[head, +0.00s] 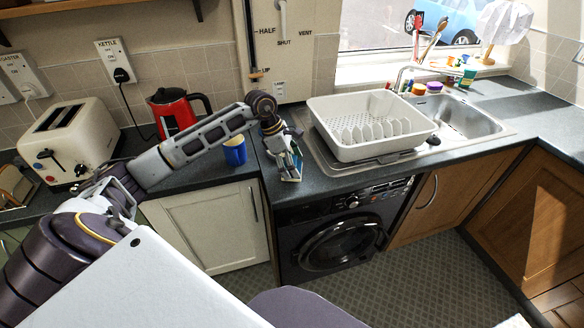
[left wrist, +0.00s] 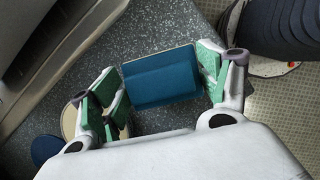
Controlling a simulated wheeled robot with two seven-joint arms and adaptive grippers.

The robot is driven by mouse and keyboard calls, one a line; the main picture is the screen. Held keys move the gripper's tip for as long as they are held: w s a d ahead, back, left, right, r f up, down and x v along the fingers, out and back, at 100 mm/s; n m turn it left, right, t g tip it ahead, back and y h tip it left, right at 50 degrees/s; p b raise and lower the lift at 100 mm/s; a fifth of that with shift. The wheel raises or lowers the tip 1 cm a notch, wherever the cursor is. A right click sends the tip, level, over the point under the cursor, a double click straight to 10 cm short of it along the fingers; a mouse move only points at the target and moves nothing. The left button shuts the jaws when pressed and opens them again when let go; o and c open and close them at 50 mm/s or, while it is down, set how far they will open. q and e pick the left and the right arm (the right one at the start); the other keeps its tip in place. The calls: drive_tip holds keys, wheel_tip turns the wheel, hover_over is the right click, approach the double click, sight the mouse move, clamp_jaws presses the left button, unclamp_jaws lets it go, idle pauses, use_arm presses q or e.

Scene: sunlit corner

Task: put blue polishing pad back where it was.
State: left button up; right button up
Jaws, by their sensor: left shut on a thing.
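The blue polishing pad (left wrist: 160,78) is a dark blue block with a thin pale edge along its top, in the left wrist view. It sits between the green-padded fingers of my left gripper (left wrist: 163,88), which is shut on it. In the head view my left gripper (head: 289,166) is low over the dark worktop, just left of the sink unit and near the front edge. The pad is mostly hidden by the fingers there. I cannot tell whether the pad touches the worktop. My right gripper is not in view.
A white dish rack (head: 370,125) stands right of the gripper on the sink's drainer (head: 335,163). A blue cup (head: 234,151) stands to its left, with a red kettle (head: 172,118) and a cream toaster (head: 70,140) farther left. A washing machine (head: 340,235) is below.

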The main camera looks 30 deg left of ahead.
use_arm(q)
drive_tip(key=shift+f, duration=0.95)
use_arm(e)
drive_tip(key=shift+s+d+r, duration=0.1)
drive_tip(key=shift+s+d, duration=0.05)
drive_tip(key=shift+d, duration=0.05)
use_arm(q)
drive_tip(key=shift+f, duration=0.1)
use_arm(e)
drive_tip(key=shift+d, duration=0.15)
use_arm(q)
drive_tip(key=o, duration=0.9)
drive_tip(key=shift+o, duration=0.5)
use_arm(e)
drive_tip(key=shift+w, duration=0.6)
